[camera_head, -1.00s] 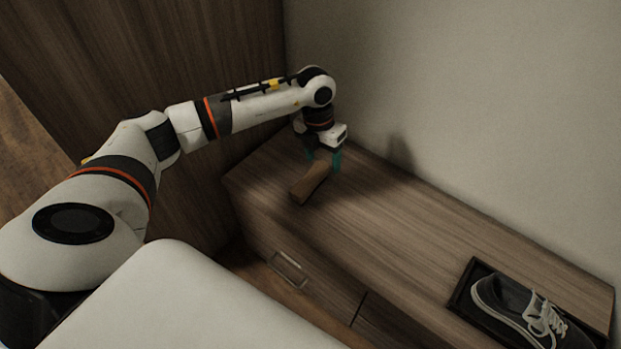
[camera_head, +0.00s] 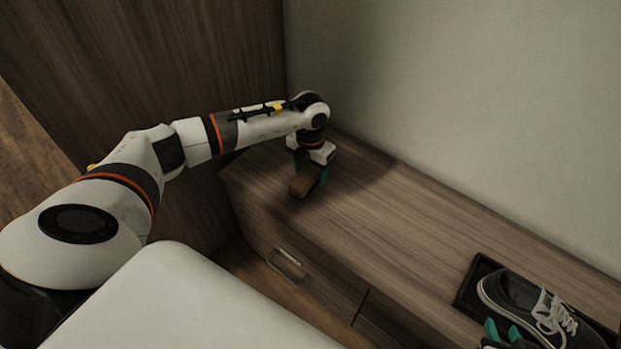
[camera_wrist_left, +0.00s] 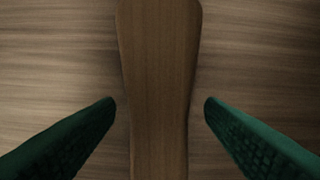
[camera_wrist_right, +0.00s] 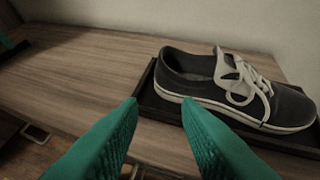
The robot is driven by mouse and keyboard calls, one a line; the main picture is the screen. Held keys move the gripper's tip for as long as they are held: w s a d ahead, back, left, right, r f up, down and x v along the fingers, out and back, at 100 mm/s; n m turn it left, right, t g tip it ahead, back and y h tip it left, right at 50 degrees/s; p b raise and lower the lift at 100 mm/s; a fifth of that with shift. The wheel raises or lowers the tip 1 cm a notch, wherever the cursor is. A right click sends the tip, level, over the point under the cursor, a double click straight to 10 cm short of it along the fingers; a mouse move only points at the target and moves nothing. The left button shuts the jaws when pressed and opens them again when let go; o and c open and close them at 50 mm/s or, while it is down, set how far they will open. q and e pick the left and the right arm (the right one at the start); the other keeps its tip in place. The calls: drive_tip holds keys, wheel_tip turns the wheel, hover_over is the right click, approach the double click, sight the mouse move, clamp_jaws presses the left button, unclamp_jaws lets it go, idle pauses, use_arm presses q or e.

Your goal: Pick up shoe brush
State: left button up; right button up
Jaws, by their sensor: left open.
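The wooden shoe brush (camera_head: 303,185) lies at the far left end of the cabinet top in the head view. In the left wrist view the brush (camera_wrist_left: 158,70) runs lengthwise between the two green fingers, with a gap on each side. My left gripper (camera_head: 310,178) points down over the brush and is open around it; it also shows in the left wrist view (camera_wrist_left: 160,104). My right gripper (camera_head: 503,332) is at the lower right of the head view, in front of the shoe. In the right wrist view its fingers (camera_wrist_right: 160,103) are apart with nothing between them.
A dark sneaker (camera_head: 530,305) with white laces sits in a black tray (camera_head: 466,290) at the right end of the cabinet top (camera_head: 400,225). The top is clear between brush and tray. A wall stands behind, and a tall wooden panel (camera_head: 150,70) at the left.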

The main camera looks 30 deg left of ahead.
sight(311, 171)
use_arm(q)
drive_tip(key=shift+f, duration=0.9)
drive_tip(key=c, duration=1.1)
use_arm(e)
drive_tip(key=shift+w+a+r+t, duration=0.35)
drive_tip(key=shift+w+r+t, duration=0.35)
drive_tip(key=shift+w+r, duration=0.05)
use_arm(q)
drive_tip(key=shift+r, duration=0.1)
